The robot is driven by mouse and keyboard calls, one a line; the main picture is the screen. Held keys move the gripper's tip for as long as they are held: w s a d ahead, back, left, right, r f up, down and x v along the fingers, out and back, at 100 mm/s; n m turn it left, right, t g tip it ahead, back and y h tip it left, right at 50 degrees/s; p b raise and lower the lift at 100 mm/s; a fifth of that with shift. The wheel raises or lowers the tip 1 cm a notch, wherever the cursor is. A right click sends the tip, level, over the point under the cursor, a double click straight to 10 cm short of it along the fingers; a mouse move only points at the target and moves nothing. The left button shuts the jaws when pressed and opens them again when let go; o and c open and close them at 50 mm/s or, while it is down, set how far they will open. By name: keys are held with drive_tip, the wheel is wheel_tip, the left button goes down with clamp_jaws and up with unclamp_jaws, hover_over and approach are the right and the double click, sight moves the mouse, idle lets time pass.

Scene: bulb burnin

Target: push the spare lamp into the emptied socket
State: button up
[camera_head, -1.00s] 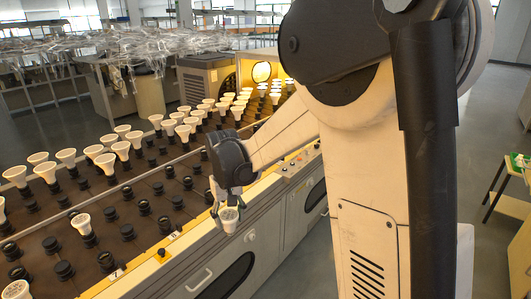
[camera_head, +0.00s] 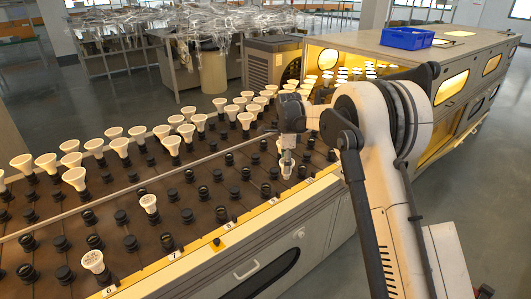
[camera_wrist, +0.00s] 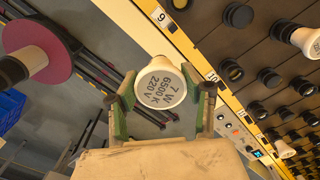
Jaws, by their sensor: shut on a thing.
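My gripper (camera_head: 287,158) is shut on a white lamp (camera_wrist: 160,88), which hangs at the front edge of the bench. In the head view the held lamp (camera_head: 286,171) is small and pale. The socket bench (camera_head: 130,262) carries rows of black sockets, many bare, such as one (camera_head: 222,213) behind label 8. Held lamp and sockets are apart. Which socket is the emptied one, I cannot tell.
Several white lamps stand in the far rows. One lone lamp (camera_head: 149,203) stands mid-bench and another (camera_head: 93,262) near the front left. An orange-lit oven (camera_head: 405,55) with a blue crate (camera_head: 407,38) on top is at the bench's far end. A pink disc (camera_wrist: 40,55) shows in the wrist view.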

drive_tip(key=w+a+m+p, duration=0.2)
drive_tip(key=w+a+m, duration=0.2)
drive_tip(key=a+m, duration=0.3)
drive_tip(key=shift+n, duration=0.4)
drive_tip(key=shift+w+a+f+b, duration=0.1)
drive_tip(key=shift+a+f+b, duration=0.05)
drive_tip(key=shift+f, duration=0.8)
drive_tip(key=shift+w+a+f+b, duration=0.1)
drive_tip(key=shift+a+f+b, duration=0.1)
drive_tip(key=shift+f, duration=0.7)
drive_tip(key=shift+a+f+b, duration=0.1)
drive_tip(key=shift+a+f, duration=0.05)
drive_tip(key=shift+f, duration=0.8)
drive_tip(key=shift+b, duration=0.3)
drive_tip(key=shift+f, duration=0.2)
drive_tip(key=shift+f+b, duration=0.35)
drive_tip(key=shift+f+b, duration=1)
drive_tip(key=shift+f, duration=0.5)
drive_tip(key=o, duration=1.2)
drive_tip(key=shift+o, duration=0.2)
drive_tip(key=shift+r, duration=0.1)
